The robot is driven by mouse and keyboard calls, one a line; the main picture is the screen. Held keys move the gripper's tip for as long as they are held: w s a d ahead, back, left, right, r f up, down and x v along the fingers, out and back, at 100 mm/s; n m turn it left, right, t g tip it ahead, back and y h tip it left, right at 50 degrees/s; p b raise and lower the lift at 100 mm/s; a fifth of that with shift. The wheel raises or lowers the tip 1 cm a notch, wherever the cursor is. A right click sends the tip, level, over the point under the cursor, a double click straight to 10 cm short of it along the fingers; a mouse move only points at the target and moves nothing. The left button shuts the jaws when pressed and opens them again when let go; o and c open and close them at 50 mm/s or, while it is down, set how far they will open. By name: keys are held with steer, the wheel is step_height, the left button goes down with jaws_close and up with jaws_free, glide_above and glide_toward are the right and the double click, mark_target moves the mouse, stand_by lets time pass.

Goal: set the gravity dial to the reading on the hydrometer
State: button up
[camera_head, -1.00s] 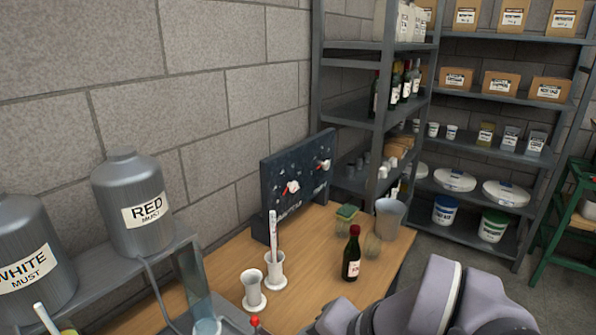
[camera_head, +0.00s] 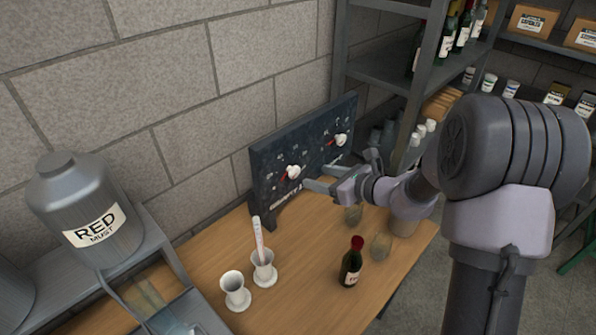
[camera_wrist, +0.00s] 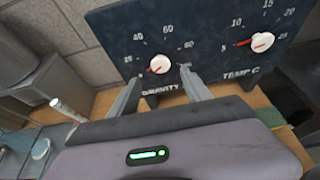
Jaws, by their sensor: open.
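The gravity dial (camera_head: 293,172) is a white knob with a red pointer on a dark upright panel (camera_head: 262,160). In the wrist view the gravity dial (camera_wrist: 160,64) has its pointer toward the lower left, near the low end of the scale. My gripper (camera_head: 313,176) is open and empty in front of the panel. In the wrist view its fingertips (camera_wrist: 160,76) lie either side of the knob's lower part; contact cannot be told. The hydrometer (camera_head: 258,235) stands upright in a white cylinder (camera_head: 264,272); its reading is too small to read.
A second knob, the temperature dial (camera_head: 341,140), is to the right on the panel. An empty white cylinder (camera_head: 235,292) stands beside the hydrometer. A dark bottle (camera_head: 351,265) and a glass (camera_head: 381,246) stand on the wooden table (camera_head: 305,285) below my arm. The red must tank (camera_head: 85,205) is at left.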

mark_target(296, 171)
steer(key=b+x, duration=0.1)
steer(key=x, duration=0.8)
steer(key=shift+w+a, duration=0.2)
steer(key=shift+w, duration=0.05)
jaws_close()
